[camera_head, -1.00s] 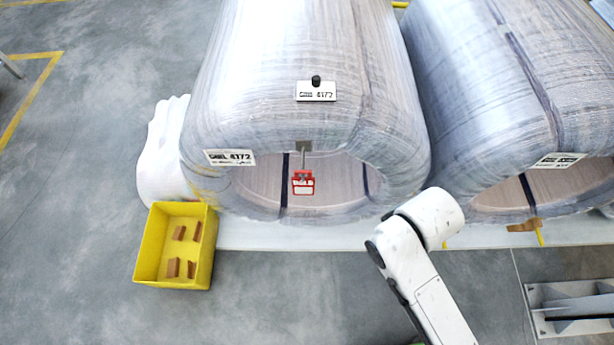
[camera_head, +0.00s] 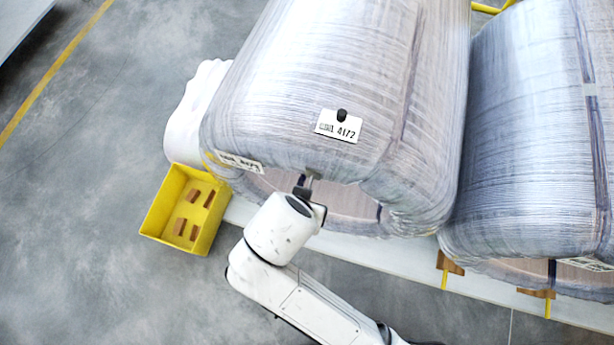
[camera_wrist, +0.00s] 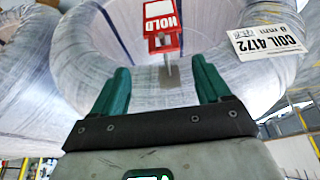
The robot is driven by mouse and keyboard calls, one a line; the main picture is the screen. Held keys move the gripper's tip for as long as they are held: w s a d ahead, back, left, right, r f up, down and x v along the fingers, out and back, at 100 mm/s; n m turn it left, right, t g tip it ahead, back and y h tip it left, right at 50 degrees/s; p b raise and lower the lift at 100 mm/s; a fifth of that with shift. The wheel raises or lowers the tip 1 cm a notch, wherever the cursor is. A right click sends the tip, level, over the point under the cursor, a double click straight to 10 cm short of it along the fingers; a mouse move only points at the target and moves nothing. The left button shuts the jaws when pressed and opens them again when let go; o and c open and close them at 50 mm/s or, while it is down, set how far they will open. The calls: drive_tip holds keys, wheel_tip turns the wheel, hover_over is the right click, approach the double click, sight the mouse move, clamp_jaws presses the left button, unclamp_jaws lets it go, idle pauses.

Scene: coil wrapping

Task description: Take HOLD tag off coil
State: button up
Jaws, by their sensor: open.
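The red and white HOLD tag (camera_wrist: 163,27) hangs at the bore of the wrapped coil (camera_head: 300,90). In the wrist view it shows upside down with a grey hanger (camera_wrist: 169,68) joined to it. My gripper (camera_wrist: 162,78) is open and empty, its two green fingers pointing toward the coil face, with the tag beyond the fingertips and roughly in line with the gap. In the head view my arm hides the tag, and my gripper (camera_head: 312,190) is mostly hidden at the coil's lower front edge. A white COIL 4172 label (camera_wrist: 268,42) is stuck on the coil.
A second wrapped coil (camera_head: 525,150) stands to the right. A yellow bin (camera_head: 160,212) with several brown blocks sits on the floor at the lower left. A white wrapped bundle (camera_head: 188,125) is beside the coil. A second 4172 plate (camera_head: 338,127) is on top.

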drive_tip(key=shift+a+p+x, duration=0.2)
drive_tip(key=shift+x, duration=1.6)
drive_tip(key=shift+a+p+x, duration=0.15)
drive_tip(key=shift+a+x, duration=0.05)
drive_tip(key=shift+x, duration=1.6)
drive_tip(key=shift+s+f, duration=0.1)
drive_tip(key=c, duration=1.1)
